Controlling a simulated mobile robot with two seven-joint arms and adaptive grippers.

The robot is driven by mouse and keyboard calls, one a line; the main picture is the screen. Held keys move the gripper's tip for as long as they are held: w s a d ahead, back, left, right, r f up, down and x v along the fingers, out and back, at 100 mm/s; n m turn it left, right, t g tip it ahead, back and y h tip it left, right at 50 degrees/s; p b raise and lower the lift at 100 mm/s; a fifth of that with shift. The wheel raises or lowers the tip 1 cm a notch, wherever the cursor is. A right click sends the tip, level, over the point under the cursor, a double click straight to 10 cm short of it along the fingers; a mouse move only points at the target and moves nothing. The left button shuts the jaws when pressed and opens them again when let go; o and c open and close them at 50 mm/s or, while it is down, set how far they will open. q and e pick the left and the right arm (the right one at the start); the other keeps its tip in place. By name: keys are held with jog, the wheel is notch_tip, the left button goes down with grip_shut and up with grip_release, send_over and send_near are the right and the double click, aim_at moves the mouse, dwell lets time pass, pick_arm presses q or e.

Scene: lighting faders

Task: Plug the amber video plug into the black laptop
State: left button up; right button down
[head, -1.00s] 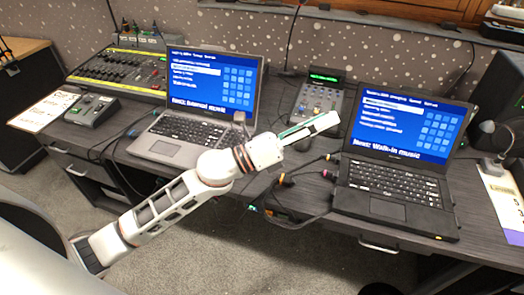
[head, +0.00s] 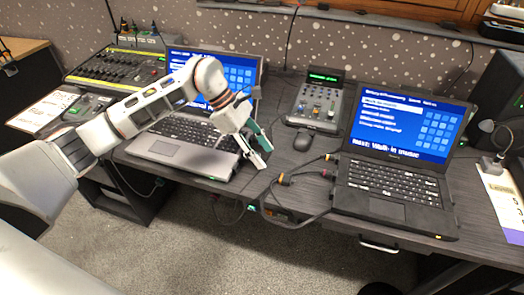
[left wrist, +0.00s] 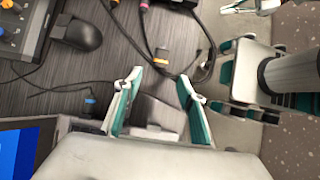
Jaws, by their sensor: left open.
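The amber video plug (head: 283,180) lies on the desk between the two laptops, at the end of a black cable. It also shows in the left wrist view (left wrist: 162,56), just beyond the fingertips and roughly between them. My left gripper (head: 264,156) is open and empty above the desk, by the right front corner of the silver laptop; it also shows in the left wrist view (left wrist: 159,76). The black laptop (head: 395,190) stands open at the right with its screen lit. White and teal parts at the wrist view's upper right look like my other arm; its jaws are unclear.
A yellow-marked plug (head: 331,157) and a magenta plug (head: 327,174) lie beside the black laptop's left edge. A mouse (head: 303,141) and a small fader console (head: 318,103) stand behind. The silver laptop (head: 180,150) is under my left arm. Looped cables hang over the desk's front edge.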

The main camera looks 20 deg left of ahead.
aim_at(280, 176)
pick_arm(q)
jog(key=shift+x, duration=0.75)
jog(key=b+x, duration=0.2)
jog(key=x, duration=0.4)
jog(key=shift+f+b, duration=0.15)
jog(key=shift+b, duration=0.15)
jog(key=shift+d+f, duration=0.4)
jog(key=shift+d, duration=0.1)
pick_arm(e)
jog(key=shift+w+d+f, duration=0.15)
jog(key=shift+d+f, duration=0.05)
jog(key=shift+f, duration=0.25)
jog(key=shift+w+d+f, duration=0.15)
jog(key=shift+f, duration=0.3)
